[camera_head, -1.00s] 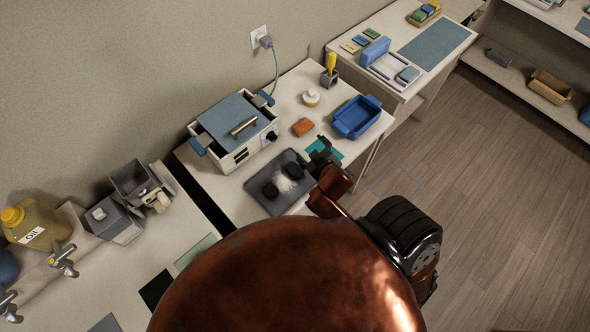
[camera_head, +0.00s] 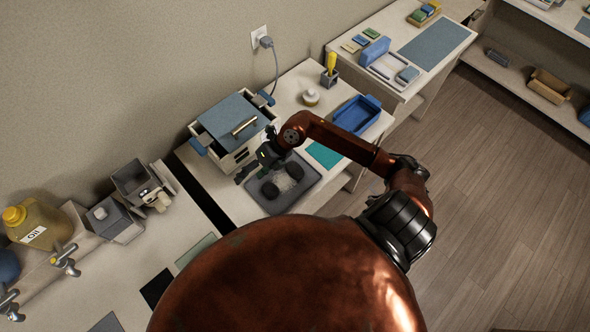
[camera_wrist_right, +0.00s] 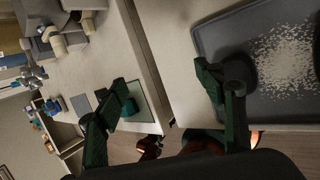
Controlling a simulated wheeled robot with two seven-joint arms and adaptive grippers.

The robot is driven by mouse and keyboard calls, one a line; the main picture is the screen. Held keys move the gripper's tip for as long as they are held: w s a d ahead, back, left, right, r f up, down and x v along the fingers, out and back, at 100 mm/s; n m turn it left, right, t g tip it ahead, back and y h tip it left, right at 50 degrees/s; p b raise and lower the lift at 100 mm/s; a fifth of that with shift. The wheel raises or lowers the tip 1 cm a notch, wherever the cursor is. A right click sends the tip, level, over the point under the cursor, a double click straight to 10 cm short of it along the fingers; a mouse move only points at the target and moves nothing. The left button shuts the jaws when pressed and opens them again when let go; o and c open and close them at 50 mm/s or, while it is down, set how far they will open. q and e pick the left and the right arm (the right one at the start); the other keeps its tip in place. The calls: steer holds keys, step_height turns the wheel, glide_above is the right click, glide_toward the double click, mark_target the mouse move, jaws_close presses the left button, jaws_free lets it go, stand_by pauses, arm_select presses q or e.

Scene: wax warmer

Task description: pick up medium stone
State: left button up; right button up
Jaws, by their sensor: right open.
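Two dark, round stones, a front one (camera_head: 270,190) and a back one (camera_head: 295,169), lie on the grey tray (camera_head: 310,186) with pale grains between them. I cannot tell which is the medium one. My right gripper (camera_head: 256,168) is open and empty at the tray's back left edge, beside the wax warmer. In the right wrist view its open fingers (camera_wrist_right: 160,85) span the table edge left of the tray (camera_wrist_right: 205,35). The right finger overlaps a dark stone (camera_wrist_right: 240,70) there; contact cannot be told. My left gripper is not in view.
The wax warmer (camera_head: 222,122) with its blue lid stands close behind the gripper. A blue tray (camera_head: 352,113), a white-topped jar (camera_head: 310,97) and a teal mat (camera_head: 324,155) are to the right. A dark gap (camera_head: 190,189) separates the tables at left.

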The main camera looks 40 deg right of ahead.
steer(key=d+f+g+h, duration=0.1)
steer(key=d+f+h, duration=0.2)
steer(key=d, duration=0.3)
steer(key=g+h, duration=0.2)
steer(key=h, duration=0.2)
glide_above(294, 167)
steer(key=a, duration=0.1)
steer(key=shift+s+a+f+m, duration=0.15)
steer(key=shift+f+m, duration=0.15)
steer(key=shift+f, duration=0.3)
steer(key=shift+s+d+f+p, duration=0.1)
steer(key=shift+d+f+p, duration=0.15)
steer(key=shift+f, duration=0.25)
steer(key=shift+s+d+f+p, duration=0.1)
steer(key=shift+d+f, duration=0.1)
steer(key=shift+f, duration=0.3)
steer(key=f+p, duration=0.1)
steer(key=f, duration=0.1)
steer(key=f+p, duration=0.1)
steer(key=f, duration=0.2)
steer(key=shift+w+d+f, duration=0.15)
steer(key=shift+w+f, duration=0.05)
steer(key=shift+f, duration=0.15)
steer(key=shift+c, duration=0.3)
steer(key=c, duration=1.4)
steer(key=shift+r, duration=0.1)
